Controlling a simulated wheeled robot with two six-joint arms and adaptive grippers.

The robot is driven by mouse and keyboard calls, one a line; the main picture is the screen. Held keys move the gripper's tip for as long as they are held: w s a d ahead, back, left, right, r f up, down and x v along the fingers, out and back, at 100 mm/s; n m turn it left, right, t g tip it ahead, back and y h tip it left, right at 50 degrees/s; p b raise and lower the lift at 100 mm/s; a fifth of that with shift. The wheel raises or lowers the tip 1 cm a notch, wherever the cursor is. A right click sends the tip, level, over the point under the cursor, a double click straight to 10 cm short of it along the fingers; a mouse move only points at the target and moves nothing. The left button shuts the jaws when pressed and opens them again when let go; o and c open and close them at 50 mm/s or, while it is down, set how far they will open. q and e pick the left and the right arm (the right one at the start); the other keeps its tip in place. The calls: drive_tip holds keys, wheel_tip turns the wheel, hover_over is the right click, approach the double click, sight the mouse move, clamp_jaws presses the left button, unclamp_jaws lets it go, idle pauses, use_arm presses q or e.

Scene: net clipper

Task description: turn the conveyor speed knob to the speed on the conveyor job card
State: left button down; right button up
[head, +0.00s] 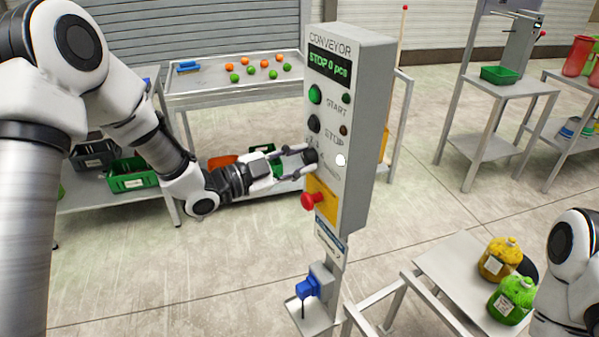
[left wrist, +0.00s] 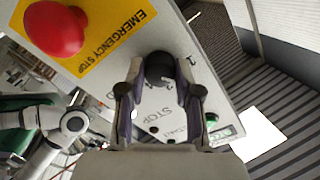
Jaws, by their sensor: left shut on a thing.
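The conveyor control box (head: 353,130) stands upright on a post, with a display reading STOP 0 pcs. The dark speed knob (head: 311,157) is on its front, below the STOP button. My left gripper (head: 308,156) is shut on the knob, its fingers on either side. In the left wrist view the knob (left wrist: 160,68) sits between the fingertips of the left gripper (left wrist: 160,76); its pointer cannot be made out. A small card (head: 330,241) hangs below the box; its print is too small to read surely. My right gripper is out of view.
A red emergency stop button (head: 313,201) on a yellow plate sits just below the knob; it looms close in the left wrist view (left wrist: 54,28). A blue device (head: 308,287) is lower on the post. A table (head: 450,262) with yellow and green jugs stands at right.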

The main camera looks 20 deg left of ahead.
use_arm(q)
drive_tip(key=shift+r+m+b, duration=0.1)
drive_tip(key=shift+m+b, duration=1.3)
drive_tip(key=shift+b, duration=0.1)
drive_tip(key=c, duration=0.8)
unclamp_jaws()
drive_tip(key=shift+s, duration=0.1)
